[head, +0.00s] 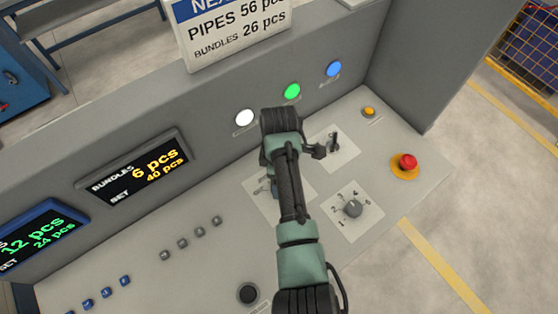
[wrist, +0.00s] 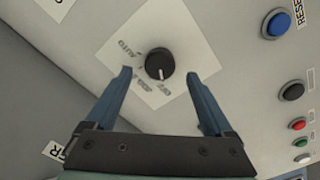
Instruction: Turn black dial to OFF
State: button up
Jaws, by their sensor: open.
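The black dial (wrist: 159,64) is round and sits on a white label plate (wrist: 197,54) in the wrist view. A pale mark on it points toward the bottom of the picture. AUTO is readable at the left of the plate; the lower labels are upside down and hard to read. My gripper (wrist: 157,75) is open, with one blue finger on each side of the dial's lower part and visible gaps between. I cannot tell how far the fingertips are above the panel. In the head view my arm hides the gripper's fingers, and I cannot pick out this dial.
A blue RESET button (wrist: 276,24) and a black button (wrist: 291,90) lie right of the dial. The head view shows a numbered grey dial (head: 353,208), a lever (head: 333,143), a red emergency button (head: 407,162) and white (head: 245,118), green (head: 292,91) and blue (head: 334,69) lights.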

notch_tip(320, 180, up, 10)
jog(key=b, duration=0.1)
jog(key=shift+f, duration=0.25)
dwell(0.4)
jog(key=w+a+r+m+t, duration=0.1)
jog(key=w+r+m+t, duration=0.25)
jog(key=r, duration=0.45)
jog(key=w+a+r+m+t+y, duration=0.1)
jog(key=w+r+m+t, duration=0.1)
jog(key=r+m+t, duration=0.4)
jog(key=w+r+m+t, duration=0.2)
jog(key=w+r+t, duration=0.1)
jog(key=r, duration=0.6)
jog(key=s+r+m+t, duration=0.1)
jog(key=s+r+t, duration=0.4)
jog(key=r, duration=0.6)
jog(key=s+d+r+m+t+b, duration=0.1)
jog(key=s+r+t, duration=0.4)
jog(key=r, duration=0.7)
jog(key=s+d+r+m+t+h, duration=0.1)
jog(key=s+r+m+t, duration=0.2)
jog(key=r, duration=0.9)
jog(key=s+t, duration=0.2)
jog(key=s, duration=0.1)
